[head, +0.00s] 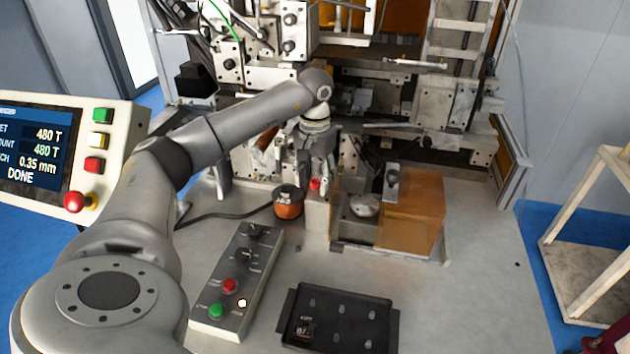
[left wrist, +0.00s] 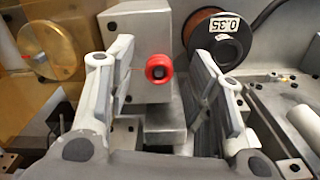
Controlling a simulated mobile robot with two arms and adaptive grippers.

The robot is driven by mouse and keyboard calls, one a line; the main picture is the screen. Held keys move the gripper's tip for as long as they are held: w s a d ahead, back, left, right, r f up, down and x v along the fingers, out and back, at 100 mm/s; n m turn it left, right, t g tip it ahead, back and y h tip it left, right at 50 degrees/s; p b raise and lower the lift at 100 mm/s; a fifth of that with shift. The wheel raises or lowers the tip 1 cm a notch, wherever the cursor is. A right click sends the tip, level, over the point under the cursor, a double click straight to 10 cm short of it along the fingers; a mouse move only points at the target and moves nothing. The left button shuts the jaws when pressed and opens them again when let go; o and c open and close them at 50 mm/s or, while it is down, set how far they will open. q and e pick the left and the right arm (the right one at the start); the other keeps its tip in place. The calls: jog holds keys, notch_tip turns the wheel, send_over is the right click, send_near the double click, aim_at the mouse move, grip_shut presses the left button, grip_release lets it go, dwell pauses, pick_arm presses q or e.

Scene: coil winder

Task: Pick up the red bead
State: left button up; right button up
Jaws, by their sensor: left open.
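The red bead (head: 315,184) is a small red ring with a dark centre, at the front of a grey metal block (head: 318,214) on the machine table. In the left wrist view the bead (left wrist: 159,68) sits against the face of the block, between the two fingers in the picture. My left gripper (head: 317,165) points down just above and behind the bead. Its fingers are spread apart, with gaps on both sides of the bead, and it holds nothing. Whether a fingertip reaches the bead's depth is hard to tell. My right gripper is not in view.
A copper wire spool (head: 288,203), labelled 0.35 in the left wrist view (left wrist: 217,40), stands close beside the block. An orange guard box (head: 412,212) is to the right. A button panel (head: 236,281) and black tray (head: 340,320) lie in front. The table's right front is clear.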

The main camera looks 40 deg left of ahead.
pick_arm(q)
jog(key=c, duration=0.8)
jog(key=shift+r, duration=0.1)
jog(key=shift+w+r+b, duration=0.1)
jog(key=shift+r+b, duration=0.4)
jog(key=shift+b, duration=0.05)
jog(key=s+r, duration=1.2)
jog(key=s, duration=0.2)
jog(key=shift+d+b, duration=0.35)
jog(key=shift+b, duration=0.05)
jog(key=shift+f, duration=0.2)
